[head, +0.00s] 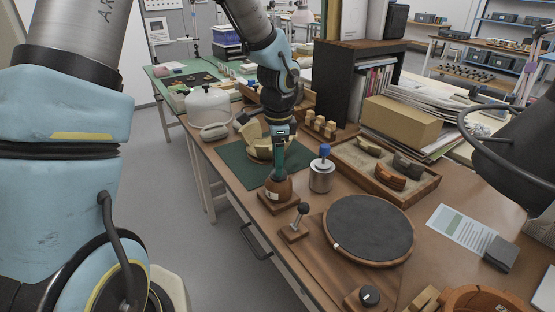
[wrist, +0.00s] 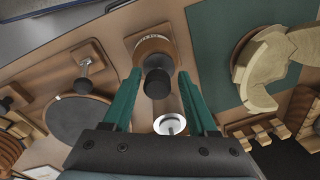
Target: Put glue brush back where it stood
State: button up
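A round brown pot (head: 278,189) with a pale label stands on a square wooden base (head: 266,203). A dark cylindrical handle rises from it in the wrist view (wrist: 157,84); I take this for the glue brush, but no bristles show. The pot's lettered rim (wrist: 152,44) shows behind the handle. My gripper (wrist: 158,76) is directly above the pot, its green fingers on either side of the handle with a small gap each side. In the head view my gripper (head: 281,165) hides the handle.
A metal jar with a blue knob (head: 321,176) stands close to the right. A small knobbed stand (head: 296,230) and a dark turntable (head: 368,228) are nearer. Cream sherds (head: 253,133) sit on the green mat (head: 235,160) behind. A tray of sherds (head: 425,190) lies right.

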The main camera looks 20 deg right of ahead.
jog(key=shift+o, duration=0.8)
notch_tip(320, 180, up, 11)
jog(key=s, duration=0.1)
jog(key=shift+a+b, duration=0.15)
jog(key=shift+b, duration=0.15)
jog(key=shift+f, duration=0.1)
jog(key=s+a+f+n, duration=0.1)
jog(key=a+f+n, duration=0.1)
jog(key=a+n, duration=0.8)
jog(key=s+a+f+n, duration=0.2)
jog(key=a+n, duration=0.7)
jog(key=a, duration=1)
jog(key=shift+a+f+n+t, duration=0.3)
jog(key=shift+a+f+n, duration=0.1)
jog(key=shift+f, duration=0.1)
